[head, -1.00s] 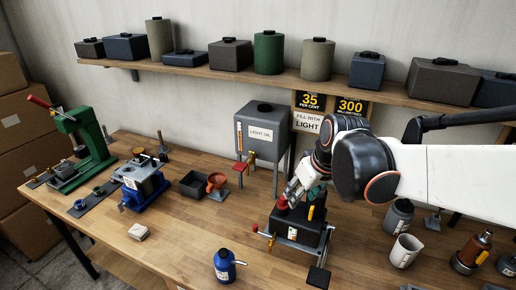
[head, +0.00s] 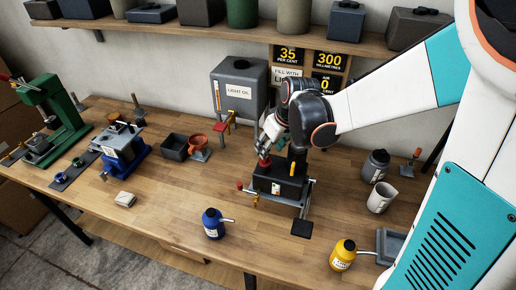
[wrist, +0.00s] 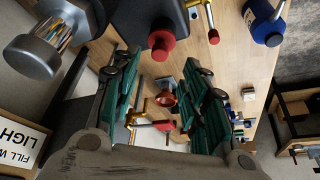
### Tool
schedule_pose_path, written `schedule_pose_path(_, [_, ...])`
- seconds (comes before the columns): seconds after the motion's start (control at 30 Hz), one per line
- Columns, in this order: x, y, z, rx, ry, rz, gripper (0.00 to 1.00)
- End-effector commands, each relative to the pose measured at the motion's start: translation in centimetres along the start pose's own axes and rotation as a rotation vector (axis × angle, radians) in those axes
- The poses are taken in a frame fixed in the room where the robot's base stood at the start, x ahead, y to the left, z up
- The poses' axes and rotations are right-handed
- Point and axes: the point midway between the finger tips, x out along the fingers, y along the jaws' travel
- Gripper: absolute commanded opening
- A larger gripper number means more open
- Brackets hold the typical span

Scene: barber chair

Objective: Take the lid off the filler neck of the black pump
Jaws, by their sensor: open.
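The black pump (head: 280,185) stands on a metal base on the workbench; in the wrist view its dark body (wrist: 195,14) is at the top. The red lid (head: 264,161) sits on its left part; the neck under it is hidden. The lid also shows in the wrist view (wrist: 162,42), roughly between and just past the fingertips. My gripper (head: 267,147) is just above the lid in the head view. Its green-padded fingers (wrist: 160,68) are spread apart in the wrist view, with no grip on the lid. Whether a finger touches it, I cannot tell.
A blue bottle (head: 213,224) and a yellow bottle (head: 343,256) stand in front. A grey jug (head: 381,197) and grey container (head: 375,165) are right.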

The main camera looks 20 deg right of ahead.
Motion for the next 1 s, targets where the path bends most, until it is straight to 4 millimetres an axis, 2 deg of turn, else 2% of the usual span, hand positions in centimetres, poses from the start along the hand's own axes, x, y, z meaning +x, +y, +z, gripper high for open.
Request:
schedule_pose_path(0.13, [0.9,0.0,0.1,0.000,0.000,0.000,0.41])
schedule_pose_path(0.43, [4.7,0.1,0.3,0.000,0.000,0.000,0.41])
schedule_pose_path(0.77, [5.3,0.1,0.3,0.000,0.000,0.000,0.41])
schedule_pose_path(0.8, [5.3,0.1,0.3,0.000,0.000,0.000,0.39])
schedule_pose_path(0.97, [5.3,0.1,0.3,0.000,0.000,0.000,0.02])
schedule_pose_path(1.0, [5.3,0.1,0.3,0.000,0.000,0.000,0.01])
